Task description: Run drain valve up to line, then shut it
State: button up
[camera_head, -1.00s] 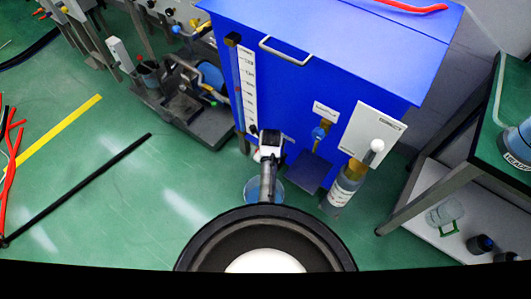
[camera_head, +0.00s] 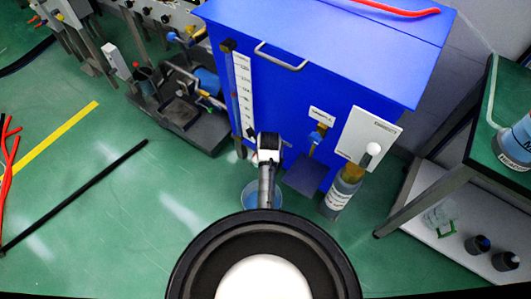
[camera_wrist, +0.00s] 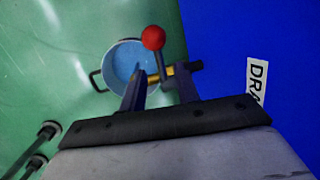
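The drain valve shows in the wrist view as a brass body (camera_wrist: 182,71) with a lever ending in a red ball (camera_wrist: 153,38). My gripper (camera_wrist: 156,80) has its two fingers apart, close to the valve, with the lower lever between or just beyond them; I cannot tell if they touch it. In the head view my gripper (camera_head: 268,150) is at the blue tank's (camera_head: 330,60) lower front and hides the valve. A bucket with blue liquid (camera_wrist: 122,66) stands below; it also shows in the head view (camera_head: 250,193). The tank's white level scale (camera_head: 244,90) is too small to read.
A sampling tap (camera_head: 318,134), a white panel (camera_head: 368,138) and a bottle (camera_head: 342,190) are to the right. A bench (camera_head: 480,160) stands at far right.

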jog(key=p+v, duration=0.1)
jog(key=v, duration=1)
jog(key=shift+r, duration=0.15)
